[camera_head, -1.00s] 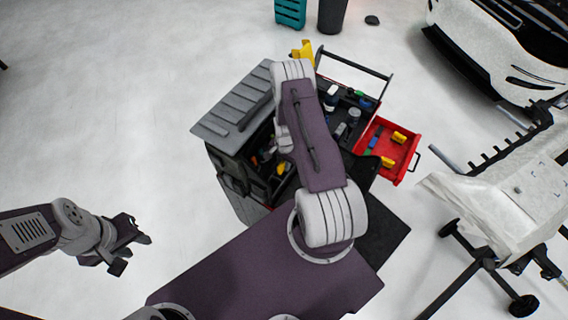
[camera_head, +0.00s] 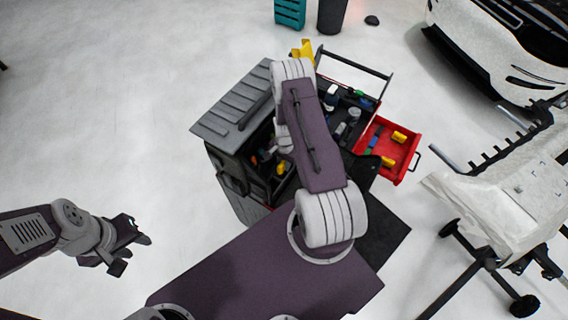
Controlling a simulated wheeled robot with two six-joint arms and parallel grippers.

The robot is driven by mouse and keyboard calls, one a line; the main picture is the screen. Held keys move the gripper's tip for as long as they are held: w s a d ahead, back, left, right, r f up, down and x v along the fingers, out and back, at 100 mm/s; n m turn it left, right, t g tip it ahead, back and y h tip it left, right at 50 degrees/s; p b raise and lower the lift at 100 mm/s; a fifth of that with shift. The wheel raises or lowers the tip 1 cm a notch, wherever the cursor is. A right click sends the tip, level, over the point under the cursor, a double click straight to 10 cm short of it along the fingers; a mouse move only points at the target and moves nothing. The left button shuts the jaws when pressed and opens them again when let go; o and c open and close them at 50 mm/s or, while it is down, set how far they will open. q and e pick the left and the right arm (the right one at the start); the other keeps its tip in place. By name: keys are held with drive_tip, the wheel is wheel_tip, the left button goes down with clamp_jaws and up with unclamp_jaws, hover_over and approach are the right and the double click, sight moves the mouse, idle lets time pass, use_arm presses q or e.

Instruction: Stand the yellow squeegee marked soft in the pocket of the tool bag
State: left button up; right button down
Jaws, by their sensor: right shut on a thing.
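The open tool bag (camera_head: 228,168), dark with a grey lid, stands on the left of the cart, with small tools inside. My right arm reaches over it, and only part of my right gripper (camera_head: 284,146) shows beside the forearm, low over the bag's opening. Its fingertips are hidden. A small yellow patch (camera_head: 281,168) shows just below it; it looks like the yellow squeegee, but the mark cannot be read. The bag's pocket cannot be made out clearly. My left gripper (camera_head: 132,254) is open and empty over bare floor at the left.
A red drawer (camera_head: 404,172) holding yellow and blue pieces sticks out at the cart's right. Bottles and jars stand in a black tray (camera_head: 366,118) behind my forearm. A yellow object (camera_head: 302,50) is at the cart's far edge. A white-covered stand (camera_head: 500,195) is at right.

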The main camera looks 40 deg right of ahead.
drive_tip(key=shift+f+b, duration=0.65)
drive_tip(key=c, duration=1.2)
unclamp_jaws()
drive_tip(key=shift+w+d+r, duration=0.15)
drive_tip(key=shift+w+r, duration=0.05)
drive_tip(key=shift+r, duration=0.4)
drive_tip(key=r+b, duration=0.2)
drive_tip(key=r, duration=0.5)
drive_tip(key=shift+s+r, duration=0.1)
drive_tip(key=shift+s, duration=0.1)
drive_tip(key=shift+r+b, duration=0.3)
drive_tip(key=shift+r, duration=0.1)
